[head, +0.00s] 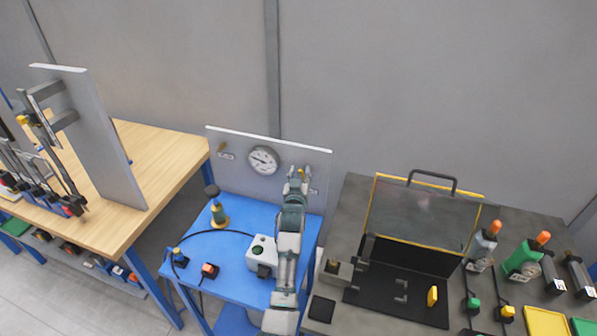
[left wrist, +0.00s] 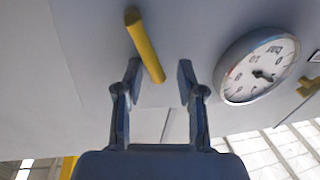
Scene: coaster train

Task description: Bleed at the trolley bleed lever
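The blue trolley (head: 232,245) has an upright grey panel (head: 240,145) with a round gauge (head: 263,160). A yellow lever (head: 303,172) is on the panel right of the gauge, mostly behind my left gripper (head: 298,172). In the left wrist view, my left gripper (left wrist: 159,68) is open, and the near end of the yellow lever (left wrist: 146,45) lies between its fingertips, with gaps visible. The gauge (left wrist: 257,66) is to the right there. A second lever (head: 222,148) is left of the gauge, by a small label too small to read. My right gripper is not in view.
On the trolley stand a grey-white box (head: 262,251), a dark-knobbed brass fitting (head: 217,207) and a black cable. A wooden bench (head: 165,155) is left. A dark bench (head: 345,205) with a framed clear guard (head: 420,215) and bottles is right.

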